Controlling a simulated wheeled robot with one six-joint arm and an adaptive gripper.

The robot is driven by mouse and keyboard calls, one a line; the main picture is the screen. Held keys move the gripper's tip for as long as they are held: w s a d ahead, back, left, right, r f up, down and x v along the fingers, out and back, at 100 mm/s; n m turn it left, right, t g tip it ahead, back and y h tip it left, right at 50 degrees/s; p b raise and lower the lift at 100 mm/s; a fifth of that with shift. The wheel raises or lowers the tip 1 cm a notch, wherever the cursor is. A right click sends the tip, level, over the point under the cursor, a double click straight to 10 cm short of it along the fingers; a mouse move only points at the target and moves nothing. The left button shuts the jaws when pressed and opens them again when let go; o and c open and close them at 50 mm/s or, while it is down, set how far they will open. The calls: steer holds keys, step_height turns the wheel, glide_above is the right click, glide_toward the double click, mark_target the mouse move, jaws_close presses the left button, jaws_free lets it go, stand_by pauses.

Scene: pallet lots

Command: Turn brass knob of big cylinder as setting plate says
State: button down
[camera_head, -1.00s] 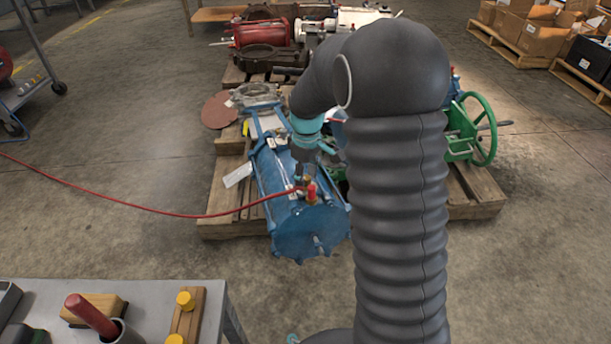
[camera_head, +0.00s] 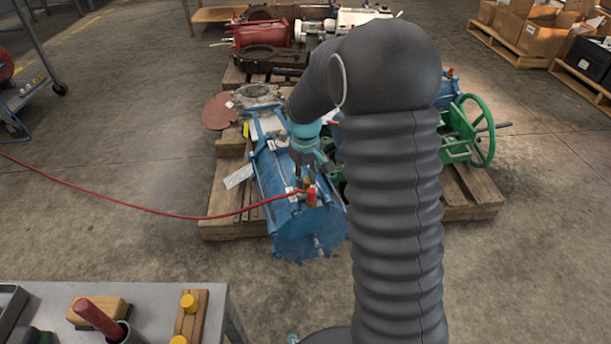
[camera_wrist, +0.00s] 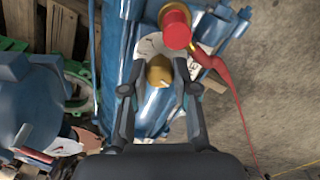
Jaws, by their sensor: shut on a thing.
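The big blue cylinder (camera_head: 285,195) lies on a wooden pallet. In the wrist view its blue body (camera_wrist: 117,50) runs up the picture. The brass knob (camera_wrist: 159,72) sits on it between my fingertips, with a pale line on its face. A white setting plate (camera_wrist: 150,46) with dark marks lies around and behind the knob, partly covered; I cannot read it. My gripper (camera_wrist: 157,88) is shut on the knob. In the head view my gripper (camera_head: 305,174) reaches down to the cylinder's near end, and the knob is mostly hidden there.
A red fitting (camera_wrist: 176,30) with a red hose stands right beside the knob; the hose (camera_head: 150,210) runs left across the floor. A green handwheel valve (camera_head: 470,130) is on the pallet's right. A grey bench (camera_head: 150,300) stands at front left.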

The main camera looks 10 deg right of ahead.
steer(key=m+p, duration=0.1)
steer(key=m, duration=0.5)
steer(key=shift+r+p, duration=0.1)
steer(key=shift+p, duration=0.25)
steer(key=m+p, duration=0.1)
steer(key=m, duration=0.5)
steer(key=shift+w+m+h, duration=0.1)
steer(key=shift+m+h, duration=0.2)
steer(key=c, duration=0.9)
jaws_free()
steer(key=r, duration=1.1)
steer(key=shift+w+a+r, duration=0.3)
steer(key=shift+a+r, duration=0.1)
